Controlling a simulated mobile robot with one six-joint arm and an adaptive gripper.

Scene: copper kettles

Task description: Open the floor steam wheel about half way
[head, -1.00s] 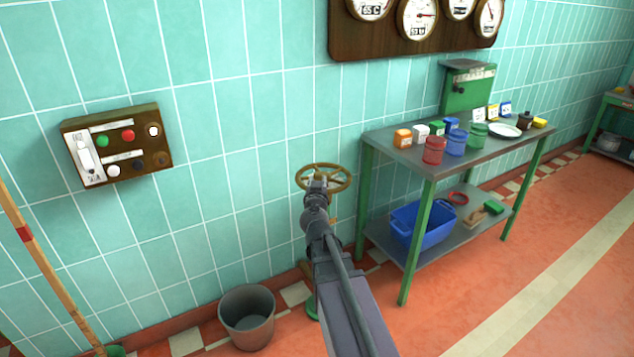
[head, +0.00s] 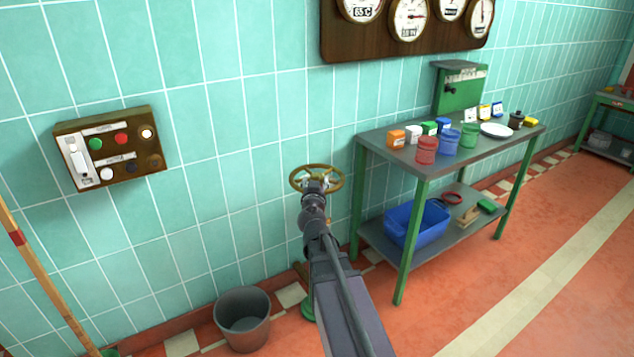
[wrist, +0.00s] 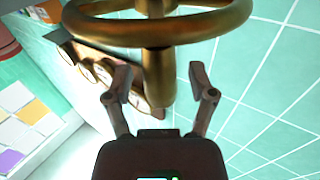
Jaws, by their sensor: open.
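The floor steam wheel (head: 334,188) is a brass handwheel on a post by the tiled wall, in the middle of the head view. In the wrist view the wheel (wrist: 205,27) fills the top, with its brass stem (wrist: 158,75) running down. My gripper (wrist: 160,85) is open, one finger on each side of the stem and apart from it in the picture. Whether the fingers touch the rim cannot be told. In the head view my wrist hides the near part of the wheel and most of the post.
A green-legged table (head: 400,160) with jars stands close to the right of the wheel, a blue bin (head: 417,222) on its lower shelf. A grey bucket (head: 243,318) stands on the floor to the left. A control box (head: 110,150) hangs on the wall.

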